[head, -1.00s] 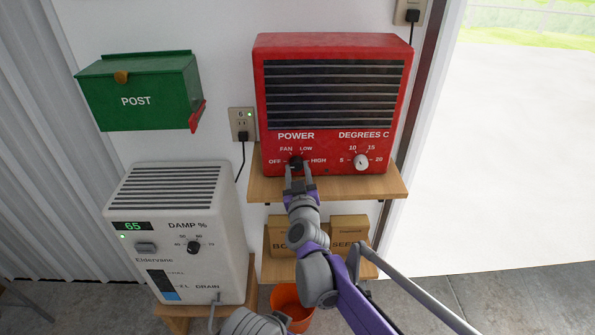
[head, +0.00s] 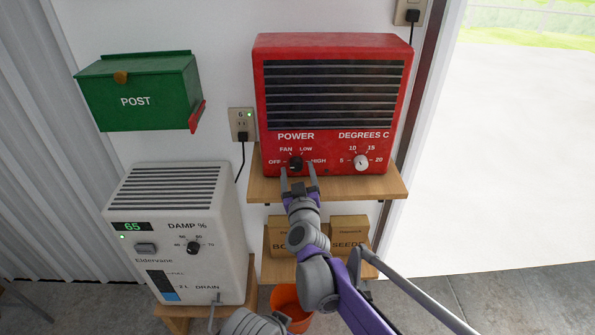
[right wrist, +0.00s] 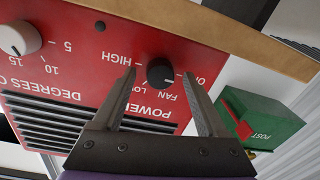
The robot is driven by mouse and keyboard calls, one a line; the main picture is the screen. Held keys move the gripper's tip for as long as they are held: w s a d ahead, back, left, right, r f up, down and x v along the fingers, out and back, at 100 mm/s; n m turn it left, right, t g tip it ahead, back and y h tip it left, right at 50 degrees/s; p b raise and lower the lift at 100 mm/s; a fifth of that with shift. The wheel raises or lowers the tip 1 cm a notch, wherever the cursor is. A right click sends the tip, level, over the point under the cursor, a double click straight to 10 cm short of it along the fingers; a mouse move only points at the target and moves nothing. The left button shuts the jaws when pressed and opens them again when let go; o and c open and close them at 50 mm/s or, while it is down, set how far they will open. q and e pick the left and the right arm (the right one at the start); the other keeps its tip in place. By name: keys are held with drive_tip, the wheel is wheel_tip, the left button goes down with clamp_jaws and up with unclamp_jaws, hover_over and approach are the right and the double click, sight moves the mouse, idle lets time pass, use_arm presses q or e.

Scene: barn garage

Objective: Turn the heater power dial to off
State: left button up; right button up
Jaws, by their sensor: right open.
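The red heater (head: 332,95) stands on a wooden shelf against the wall. Its black power dial (head: 296,162) sits under the POWER label at lower left, with OFF, FAN, LOW and HIGH around it. In the upside-down right wrist view the dial (right wrist: 160,73) shows a small pale mark on its OFF/FAN side; its exact setting is hard to read. My right gripper (head: 298,171) is open and empty just in front of and below the dial, one finger to each side, apparently not touching it. My left gripper is not in view.
The white degrees dial (head: 361,162) is to the right on the heater. The wooden shelf (head: 385,186) juts out beneath. A white dehumidifier (head: 232,240) stands lower left, a green post box (head: 140,95) hangs upper left. Boxes (head: 350,238) sit on a lower shelf.

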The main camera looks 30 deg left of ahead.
drive_tip(key=v, duration=1)
drive_tip(key=shift+s+d+r, duration=0.1)
